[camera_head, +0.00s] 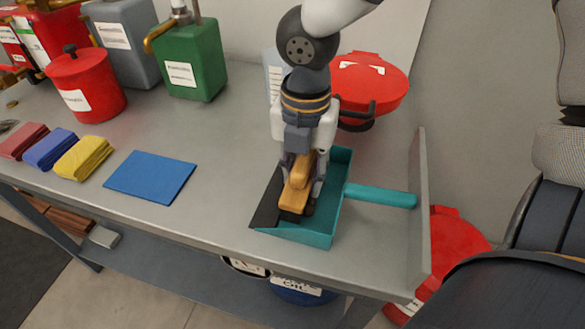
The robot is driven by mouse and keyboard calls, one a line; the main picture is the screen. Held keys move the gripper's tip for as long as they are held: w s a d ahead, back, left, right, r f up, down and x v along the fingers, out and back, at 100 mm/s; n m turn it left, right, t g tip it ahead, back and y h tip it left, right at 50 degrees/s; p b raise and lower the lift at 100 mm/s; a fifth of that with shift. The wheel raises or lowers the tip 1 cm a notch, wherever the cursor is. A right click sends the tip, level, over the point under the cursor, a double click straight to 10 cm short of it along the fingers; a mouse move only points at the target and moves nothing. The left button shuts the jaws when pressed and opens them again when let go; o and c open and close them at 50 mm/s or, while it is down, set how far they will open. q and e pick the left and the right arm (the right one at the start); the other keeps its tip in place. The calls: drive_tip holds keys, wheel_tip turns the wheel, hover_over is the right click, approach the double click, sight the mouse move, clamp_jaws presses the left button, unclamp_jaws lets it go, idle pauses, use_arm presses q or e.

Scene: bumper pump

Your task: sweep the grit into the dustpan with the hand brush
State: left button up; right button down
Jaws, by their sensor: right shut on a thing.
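My right gripper (302,178) reaches down over the teal dustpan (322,232) and is shut on the hand brush (297,188), which has a yellow-brown wooden body and dark bristles below. The brush is over or inside the pan; I cannot tell whether its bristles touch the pan floor. The dustpan lies on the grey bench near its right end, its dark lip facing left and its handle (380,195) pointing right. I cannot make out any grit on the bench or in the pan. My left gripper is not in view.
A raised panel (422,215) closes the bench's right end. A blue pad (151,176) and folded yellow (82,158), blue and red cloths lie left. Red (87,88) and green (190,62) cans stand behind. A red round container (368,85) stands behind the gripper. Bench between pad and pan is clear.

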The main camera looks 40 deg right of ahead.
drive_tip(key=shift+s+d+r, duration=0.1)
drive_tip(key=shift+s, duration=0.1)
drive_tip(key=shift+w+r, duration=0.1)
drive_tip(key=shift+r, duration=2.9)
